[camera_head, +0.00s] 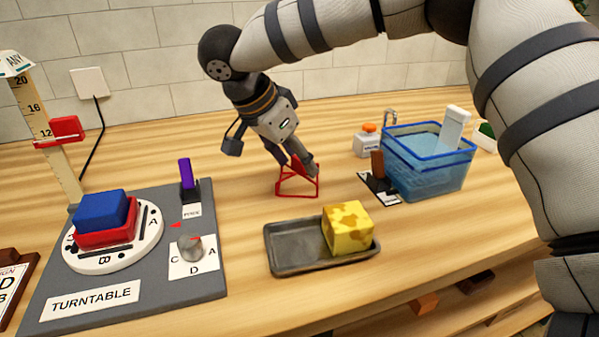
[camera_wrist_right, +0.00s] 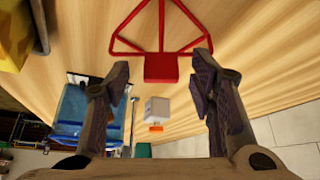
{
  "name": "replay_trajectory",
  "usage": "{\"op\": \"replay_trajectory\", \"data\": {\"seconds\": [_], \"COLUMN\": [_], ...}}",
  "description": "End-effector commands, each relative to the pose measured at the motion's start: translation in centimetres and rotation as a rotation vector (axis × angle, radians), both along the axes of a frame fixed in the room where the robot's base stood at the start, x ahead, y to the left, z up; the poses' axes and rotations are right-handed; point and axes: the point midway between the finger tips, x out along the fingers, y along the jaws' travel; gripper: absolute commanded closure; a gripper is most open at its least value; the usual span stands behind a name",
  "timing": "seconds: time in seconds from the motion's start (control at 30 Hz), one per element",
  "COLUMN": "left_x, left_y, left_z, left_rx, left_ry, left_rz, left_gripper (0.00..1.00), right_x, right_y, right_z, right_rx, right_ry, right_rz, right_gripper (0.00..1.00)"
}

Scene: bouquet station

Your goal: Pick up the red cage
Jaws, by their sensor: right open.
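The red cage (camera_head: 297,166), a frame of thin red bars with a small solid plate, stands on the wooden table behind the grey tray. My right gripper (camera_head: 271,158) is at the cage, with one finger overlapping its upper part in the head view. In the right wrist view, the cage (camera_wrist_right: 161,68) shows ahead of the open fingers (camera_wrist_right: 160,75), its plate appearing between the tips. The fingers are apart and hold nothing; I cannot tell whether one touches the cage. My left gripper is not in view.
A grey tray (camera_head: 290,262) with a yellow spotted block (camera_head: 347,228) sits in front. A blue bin (camera_head: 425,180) stands right, near a dispenser with an orange top (camera_head: 367,143). The turntable station (camera_head: 205,270) is left, with a purple lever (camera_head: 186,173).

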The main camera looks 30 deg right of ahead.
Motion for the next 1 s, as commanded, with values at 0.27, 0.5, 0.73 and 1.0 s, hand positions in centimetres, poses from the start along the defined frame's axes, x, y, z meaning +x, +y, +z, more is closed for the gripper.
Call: {"op": "replay_trajectory", "data": {"seconds": [0.27, 0.5, 0.73, 1.0], "left_x": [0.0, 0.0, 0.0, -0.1], "left_y": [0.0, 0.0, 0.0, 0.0], "left_z": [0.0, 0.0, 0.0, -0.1], "left_rx": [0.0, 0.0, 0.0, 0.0], "left_ry": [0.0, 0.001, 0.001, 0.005], "left_rz": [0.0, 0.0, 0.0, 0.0], "left_gripper": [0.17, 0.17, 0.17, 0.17], "right_x": [0.0, 0.0, 0.0, -1.2], "right_y": [0.0, 0.0, 0.0, 0.6], "right_z": [-0.1, -0.1, 0.2, 4.8], "right_rx": [0.0, 0.0, 0.0, 0.001], "right_ry": [0.0, 0.0, 0.0, -0.005], "right_rz": [0.0, 0.0, -0.001, 0.003], "right_gripper": [0.68, 0.93, 0.93, 0.93]}}
